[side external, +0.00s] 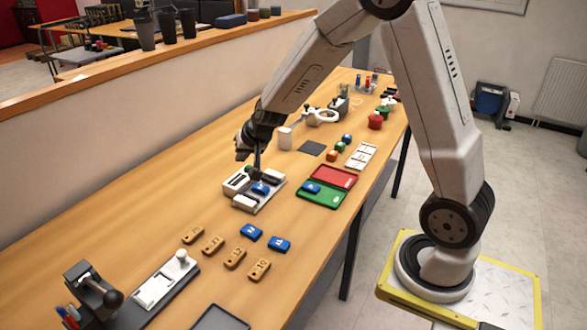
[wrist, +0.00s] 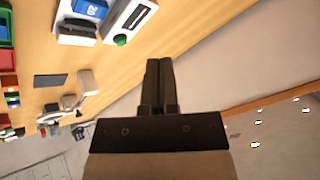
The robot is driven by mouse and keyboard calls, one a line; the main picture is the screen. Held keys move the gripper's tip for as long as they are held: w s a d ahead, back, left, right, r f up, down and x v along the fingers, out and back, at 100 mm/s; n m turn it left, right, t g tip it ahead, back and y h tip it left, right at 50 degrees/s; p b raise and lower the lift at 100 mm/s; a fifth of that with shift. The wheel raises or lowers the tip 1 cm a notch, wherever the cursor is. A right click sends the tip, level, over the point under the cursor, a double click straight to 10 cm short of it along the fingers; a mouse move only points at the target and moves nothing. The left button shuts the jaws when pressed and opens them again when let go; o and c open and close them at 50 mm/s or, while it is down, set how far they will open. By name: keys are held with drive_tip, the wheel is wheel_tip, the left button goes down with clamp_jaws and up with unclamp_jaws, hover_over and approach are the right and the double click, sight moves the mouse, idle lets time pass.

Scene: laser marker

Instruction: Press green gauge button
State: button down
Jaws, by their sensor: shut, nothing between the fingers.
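The gauge (side external: 243,203) is a grey and white device on the wooden table, with a blue numbered block (side external: 260,188) on it. The green button (wrist: 121,40) shows in the wrist view as a small round knob at the near corner of the gauge (wrist: 140,14), beside a dark slot. My gripper (side external: 257,174) is shut and empty, pointing down at the back of the gauge. In the wrist view my fingertips (wrist: 158,62) are together, to the right of the green button and apart from it in the picture. Their exact height above the gauge is hard to tell.
Blue blocks (side external: 251,232) and several brown tags (side external: 235,257) lie in front. A red and green tray (side external: 320,195) is right of the gauge. A white cylinder (side external: 284,138) and dark pad (side external: 312,148) stand behind.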

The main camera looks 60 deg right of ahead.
sight(249, 168)
drive_tip(key=w+d+m+t+h, duration=0.1)
drive_tip(key=w+d+m, duration=0.4)
drive_tip(key=d, duration=0.6)
drive_tip(key=w+h, duration=0.1)
drive_tip(key=w, duration=0.1)
drive_tip(key=shift+w+d+f+m+h, duration=0.2)
drive_tip(key=shift+w+f+m+h, duration=0.15)
drive_tip(key=shift+f+m+h, duration=0.05)
drive_tip(key=shift+f, duration=0.35)
drive_tip(key=shift+f, duration=4.05)
